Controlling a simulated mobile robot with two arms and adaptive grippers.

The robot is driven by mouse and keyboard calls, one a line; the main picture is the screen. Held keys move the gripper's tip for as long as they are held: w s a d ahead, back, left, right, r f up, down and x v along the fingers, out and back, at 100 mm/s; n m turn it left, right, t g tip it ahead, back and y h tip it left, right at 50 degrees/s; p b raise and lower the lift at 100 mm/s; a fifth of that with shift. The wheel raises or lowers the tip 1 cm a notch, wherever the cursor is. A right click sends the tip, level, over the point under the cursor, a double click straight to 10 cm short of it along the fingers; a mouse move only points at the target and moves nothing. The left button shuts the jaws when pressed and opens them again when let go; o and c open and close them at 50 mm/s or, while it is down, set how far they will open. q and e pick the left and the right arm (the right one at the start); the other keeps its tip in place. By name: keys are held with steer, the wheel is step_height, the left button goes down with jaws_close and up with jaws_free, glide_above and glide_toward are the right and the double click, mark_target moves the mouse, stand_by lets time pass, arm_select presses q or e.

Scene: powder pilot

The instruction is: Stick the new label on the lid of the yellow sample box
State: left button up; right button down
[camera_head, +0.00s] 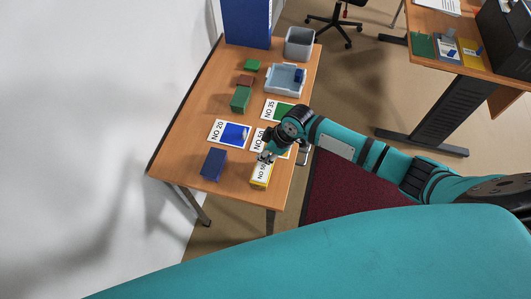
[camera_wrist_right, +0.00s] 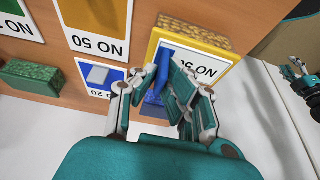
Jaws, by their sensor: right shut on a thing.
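The yellow sample box (camera_head: 258,184) stands near the front right edge of the wooden table; it also shows in the right wrist view (camera_wrist_right: 196,32). A white label (camera_wrist_right: 207,67) with black "NO" lettering lies over its lid, with a yellow rim showing around it. I cannot tell whether it is stuck down. My right gripper (camera_head: 266,157) is over the lid, shut on a blue tab (camera_wrist_right: 163,74) at the label. The fingers hide part of the label. My left gripper (camera_wrist_right: 304,83) shows only at the right edge of the right wrist view; its jaw state is unclear.
A dark blue box (camera_head: 213,164) stands left of the yellow box. Printed cards NO 20 (camera_head: 230,133), NO 35 (camera_head: 271,108) and NO 50 lie behind. Green box (camera_head: 240,99), light tray (camera_head: 286,80) and grey bin (camera_head: 299,43) stand farther back. Another desk is at the right.

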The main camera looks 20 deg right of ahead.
steer(key=shift+s+f, duration=0.15)
steer(key=c, duration=1.4)
jaws_free()
steer(key=shift+o, duration=0.2)
step_height(320, 180, up, 6)
steer(key=p, duration=0.6)
steer(key=shift+a, duration=0.1)
